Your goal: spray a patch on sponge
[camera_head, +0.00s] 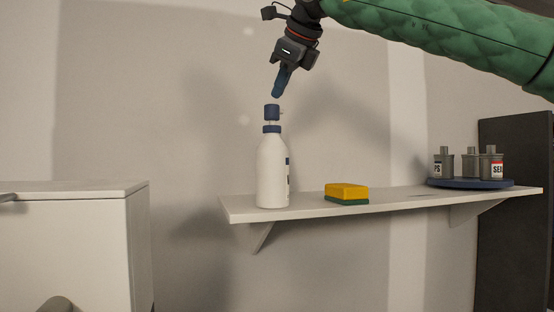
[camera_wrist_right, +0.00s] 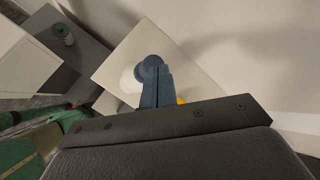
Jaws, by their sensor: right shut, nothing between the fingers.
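A white spray bottle (camera_head: 272,170) with a blue pump top (camera_head: 272,112) stands upright near the left end of a wall shelf. A yellow sponge with a green underside (camera_head: 346,193) lies on the shelf to the right of the bottle. My right gripper (camera_head: 277,94) points down just above the pump top, with its blue fingers shut and empty. In the right wrist view the shut fingers (camera_wrist_right: 156,88) overlap the round blue top (camera_wrist_right: 148,66), and a small yellow part of the sponge (camera_wrist_right: 181,100) shows beside them. I cannot tell whether the fingertips touch the top. My left gripper is not in view.
The white shelf (camera_head: 400,203) has free room between the sponge and a dark blue round tray (camera_head: 470,184) holding several grey labelled containers. A white cabinet (camera_head: 70,235) stands at the left, lower than the bottle's top. A dark panel (camera_head: 515,240) stands at the right.

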